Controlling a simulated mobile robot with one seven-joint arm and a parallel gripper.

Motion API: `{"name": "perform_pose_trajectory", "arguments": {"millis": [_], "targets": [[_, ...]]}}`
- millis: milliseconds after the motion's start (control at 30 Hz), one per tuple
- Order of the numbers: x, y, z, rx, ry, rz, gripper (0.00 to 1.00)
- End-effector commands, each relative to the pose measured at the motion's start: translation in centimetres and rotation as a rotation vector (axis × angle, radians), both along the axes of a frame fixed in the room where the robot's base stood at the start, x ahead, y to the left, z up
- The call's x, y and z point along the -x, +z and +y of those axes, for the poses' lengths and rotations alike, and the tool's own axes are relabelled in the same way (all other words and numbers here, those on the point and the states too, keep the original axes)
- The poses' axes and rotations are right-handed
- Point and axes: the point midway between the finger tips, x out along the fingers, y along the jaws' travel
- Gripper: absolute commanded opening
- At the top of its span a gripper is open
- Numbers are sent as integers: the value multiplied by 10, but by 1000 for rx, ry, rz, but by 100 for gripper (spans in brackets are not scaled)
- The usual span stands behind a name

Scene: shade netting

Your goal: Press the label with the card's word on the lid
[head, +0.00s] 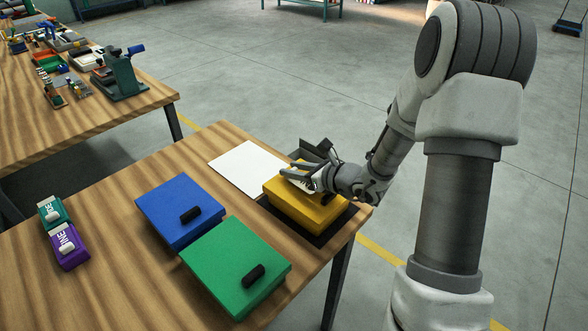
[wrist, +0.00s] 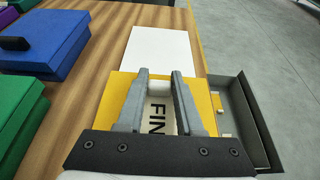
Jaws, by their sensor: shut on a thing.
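My gripper (head: 301,176) is over the yellow box lid (head: 312,210) near the table's right end. In the wrist view its two fingers (wrist: 159,80) are closed on the white knob of a label block (wrist: 157,112).
A blue box (head: 165,218) and a green box (head: 222,278), each with a dark handle, stand left of the yellow one. Teal (head: 50,216) and purple (head: 66,255) label blocks are at the far left. A dark open tray (wrist: 262,125) adjoins the yellow box.

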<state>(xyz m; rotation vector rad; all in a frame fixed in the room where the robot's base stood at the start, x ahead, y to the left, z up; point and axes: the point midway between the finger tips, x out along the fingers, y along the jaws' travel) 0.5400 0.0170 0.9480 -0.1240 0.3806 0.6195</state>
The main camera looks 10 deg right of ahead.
Motion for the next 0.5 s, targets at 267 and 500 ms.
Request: {"name": "perform_pose_trajectory", "arguments": {"millis": [267,500], "targets": [[0,-3,0,0,0,0,0],[0,-5,0,0,0,0,0]]}}
